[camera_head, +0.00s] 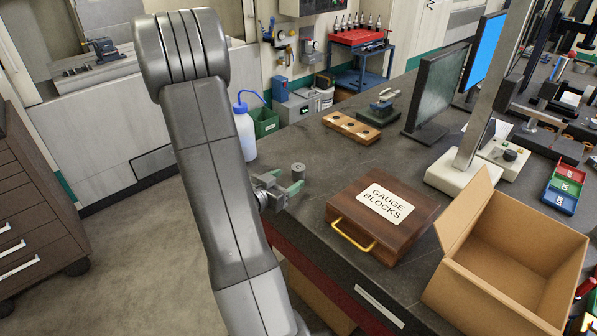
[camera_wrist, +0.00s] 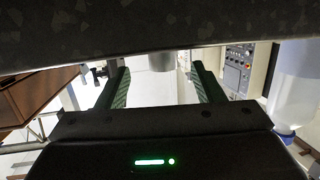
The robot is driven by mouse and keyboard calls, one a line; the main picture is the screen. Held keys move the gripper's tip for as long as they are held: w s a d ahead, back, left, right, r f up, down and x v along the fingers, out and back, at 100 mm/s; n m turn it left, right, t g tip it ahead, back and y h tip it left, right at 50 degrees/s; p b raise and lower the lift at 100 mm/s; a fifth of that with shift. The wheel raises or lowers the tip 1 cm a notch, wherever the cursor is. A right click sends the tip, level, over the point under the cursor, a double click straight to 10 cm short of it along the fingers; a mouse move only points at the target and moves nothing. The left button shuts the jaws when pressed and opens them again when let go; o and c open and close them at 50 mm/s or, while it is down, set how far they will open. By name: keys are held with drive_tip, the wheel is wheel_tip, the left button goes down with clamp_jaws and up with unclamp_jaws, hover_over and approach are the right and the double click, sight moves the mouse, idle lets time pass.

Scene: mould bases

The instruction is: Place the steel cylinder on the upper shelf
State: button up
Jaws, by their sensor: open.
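The steel cylinder (camera_head: 298,171) is a small grey cylinder standing upright near the left edge of the dark bench top. My gripper (camera_head: 282,182) is beside the bench edge, just to the near left of the cylinder, with its green-padded fingers apart. In the wrist view, which looks upside down, the cylinder (camera_wrist: 161,62) shows between and beyond the two fingers of my gripper (camera_wrist: 164,84). The fingers do not appear to touch it. I cannot make out with certainty which surface is the upper shelf.
A wash bottle (camera_head: 245,130) stands behind my arm. A wooden block with holes (camera_head: 351,127) and a monitor (camera_head: 435,92) are further back. Bench space around the cylinder is clear.

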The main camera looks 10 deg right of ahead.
sight(294, 172)
drive_tip(key=shift+p+x, duration=0.85)
drive_tip(key=shift+x, duration=2.55)
drive_tip(key=shift+w+a, duration=0.1)
drive_tip(key=shift+a, duration=0.05)
drive_tip(key=shift+c, duration=0.4)
drive_tip(key=c, duration=1.1)
clamp_jaws()
drive_tip(key=shift+r, duration=0.25)
